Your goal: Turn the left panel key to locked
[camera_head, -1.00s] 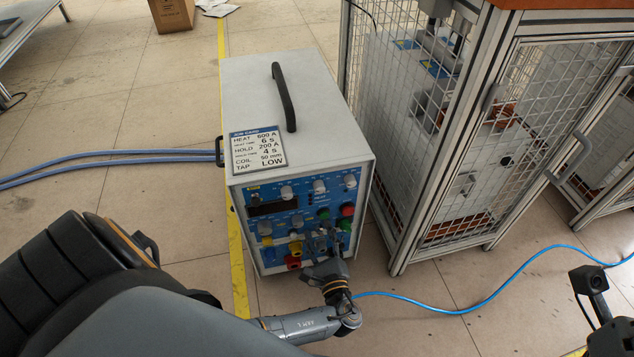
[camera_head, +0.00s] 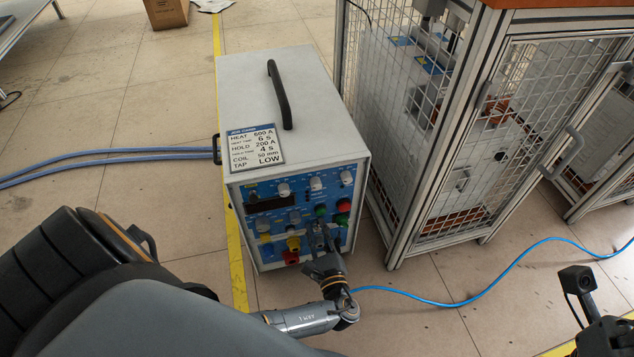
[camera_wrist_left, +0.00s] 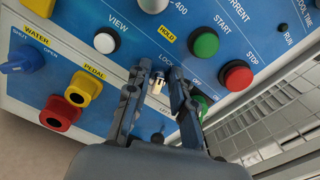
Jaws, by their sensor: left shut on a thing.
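The heater's blue control panel (camera_head: 283,197) is on the front of a grey box (camera_head: 255,88). My left gripper (camera_head: 321,232) is at the panel's lower right part. In the left wrist view its two fingers (camera_wrist_left: 158,80) are around a small pale key part (camera_wrist_left: 157,85), close to the panel. The fingers hide most of the key and its lock. Printed words "LOCK" and "OFF" show beside the fingers, partly covered. I cannot read the key's angle clearly.
Green (camera_wrist_left: 205,43) and red (camera_wrist_left: 236,76) buttons sit close to the right finger. A white button (camera_wrist_left: 106,40), yellow (camera_wrist_left: 83,88) and red (camera_wrist_left: 60,113) sockets and a blue valve handle (camera_wrist_left: 22,60) are to the left. A mesh cage (camera_head: 480,130) stands right of the heater.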

